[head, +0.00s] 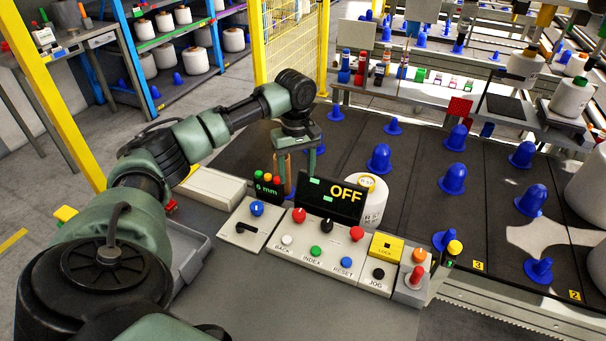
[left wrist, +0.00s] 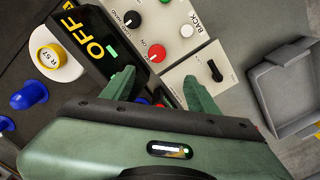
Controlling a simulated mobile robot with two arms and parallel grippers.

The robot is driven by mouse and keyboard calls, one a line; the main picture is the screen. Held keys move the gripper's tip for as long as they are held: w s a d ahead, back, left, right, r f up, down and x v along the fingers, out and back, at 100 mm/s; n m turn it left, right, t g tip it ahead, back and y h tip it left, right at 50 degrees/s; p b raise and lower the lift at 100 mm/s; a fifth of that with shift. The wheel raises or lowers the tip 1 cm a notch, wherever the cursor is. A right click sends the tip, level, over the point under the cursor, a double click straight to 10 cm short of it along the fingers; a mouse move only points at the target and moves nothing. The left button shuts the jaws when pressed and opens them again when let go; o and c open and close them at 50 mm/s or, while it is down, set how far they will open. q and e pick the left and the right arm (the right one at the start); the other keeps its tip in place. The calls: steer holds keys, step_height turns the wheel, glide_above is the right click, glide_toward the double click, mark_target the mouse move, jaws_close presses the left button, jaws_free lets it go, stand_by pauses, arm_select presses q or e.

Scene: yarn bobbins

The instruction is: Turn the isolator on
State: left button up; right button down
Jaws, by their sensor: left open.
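A black lever-type switch (head: 245,228), which looks like the isolator, sits on the light left plate of the control console; its label is too small to read. It also shows in the left wrist view (left wrist: 214,70), right of my fingers. The dark display (head: 334,199) behind the console reads OFF in yellow. My left gripper (head: 298,178) points down behind the console, near the display's left part, apart from the switch. In the left wrist view its two fingers (left wrist: 158,84) are spread with nothing gripped between them. My right gripper is not in view.
The console carries a blue knob (head: 257,208), red knobs, a black knob (head: 327,226), push buttons and a yellow LOCK block (head: 386,246). A grey tray (head: 196,254) lies left of it. Blue bobbin holders (head: 379,158) stand on the dark surface behind.

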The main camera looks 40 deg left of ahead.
arm_select(q)
steer(key=b, duration=0.7)
glide_above(299, 212)
step_height(299, 212, down, 9)
steer(key=shift+r, duration=0.15)
steer(key=shift+f, duration=3.85)
